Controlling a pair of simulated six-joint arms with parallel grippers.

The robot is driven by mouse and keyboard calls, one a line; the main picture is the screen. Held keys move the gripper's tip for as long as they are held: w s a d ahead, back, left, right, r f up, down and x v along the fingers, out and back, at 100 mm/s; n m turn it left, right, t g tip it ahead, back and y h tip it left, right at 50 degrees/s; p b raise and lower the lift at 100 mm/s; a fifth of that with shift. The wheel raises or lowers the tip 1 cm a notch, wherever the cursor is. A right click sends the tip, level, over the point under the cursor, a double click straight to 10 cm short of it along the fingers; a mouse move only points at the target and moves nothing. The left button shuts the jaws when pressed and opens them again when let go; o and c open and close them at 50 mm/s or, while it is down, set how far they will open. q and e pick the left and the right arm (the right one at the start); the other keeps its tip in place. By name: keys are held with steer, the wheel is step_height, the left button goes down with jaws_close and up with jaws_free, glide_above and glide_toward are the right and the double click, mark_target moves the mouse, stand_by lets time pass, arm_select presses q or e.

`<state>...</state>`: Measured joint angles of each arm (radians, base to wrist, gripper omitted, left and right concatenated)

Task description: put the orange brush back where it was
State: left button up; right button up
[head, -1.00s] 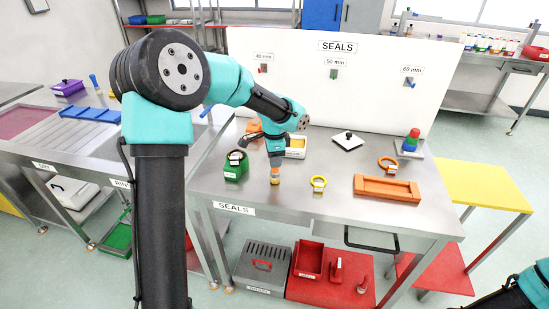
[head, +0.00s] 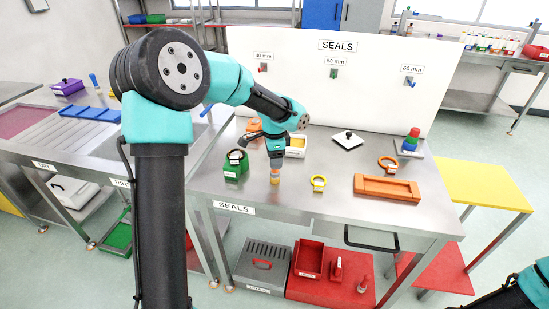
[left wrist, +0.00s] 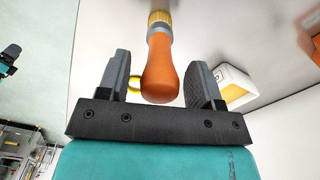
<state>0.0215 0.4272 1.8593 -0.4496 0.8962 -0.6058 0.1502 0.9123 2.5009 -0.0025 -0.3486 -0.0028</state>
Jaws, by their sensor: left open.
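The orange brush (head: 275,175) stands upright on the steel table marked SEALS, bristles down, near the table's front left. In the left wrist view its orange handle (left wrist: 160,75) lies between the two fingers, with the yellow bristle end (left wrist: 159,18) pointing away. My left gripper (head: 275,163) is over the brush's top, fingers open on either side of the handle, with a visible gap to each finger. My right gripper is out of view; only part of that arm shows at the lower right.
A green box (head: 236,166) stands close left of the brush. A white box (head: 296,146) is behind. The table's front edge is near the brush; its middle is mostly clear.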

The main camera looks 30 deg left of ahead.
arm_select(q)
step_height(320, 180, up, 12)
stand_by(0.5)
stand_by(0.6)
